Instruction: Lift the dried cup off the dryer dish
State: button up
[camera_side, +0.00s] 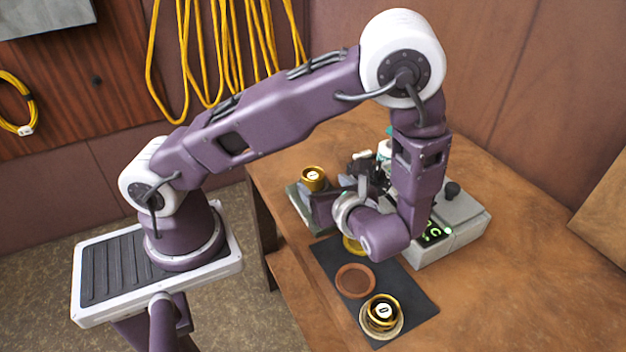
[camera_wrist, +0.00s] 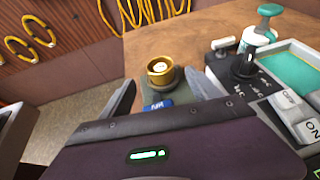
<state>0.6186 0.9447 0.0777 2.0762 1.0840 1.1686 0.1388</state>
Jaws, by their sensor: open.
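A gold cup with a white top marked with a dark figure (camera_wrist: 162,70) stands upright on a dark round dish over a grey-green plate. In the side view this cup (camera_side: 313,177) is at the back left of the table. My gripper (camera_wrist: 160,84) is open, its two dark fingers apart with the cup showing beyond and between their tips; I cannot tell how far off it is. In the side view my gripper (camera_side: 338,198) is partly hidden by my wrist. A second gold cup, marked 0 (camera_side: 382,311), sits in a pale dish at the front of a black mat.
The black mat (camera_side: 413,294) also bears a brown ring (camera_side: 355,281) and a partly hidden gold piece (camera_side: 352,245). A grey device with a green display (camera_side: 434,234) stands on the right. A bottle with a teal top (camera_wrist: 264,25) stands behind it. Table is clear at right.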

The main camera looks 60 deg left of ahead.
aim_at(314, 178)
jog(key=x, duration=0.7)
jog(key=shift+f, duration=0.2)
jog(key=c, duration=1.4)
jog(key=shift+c, duration=0.2)
jog(key=shift+r, duration=0.1)
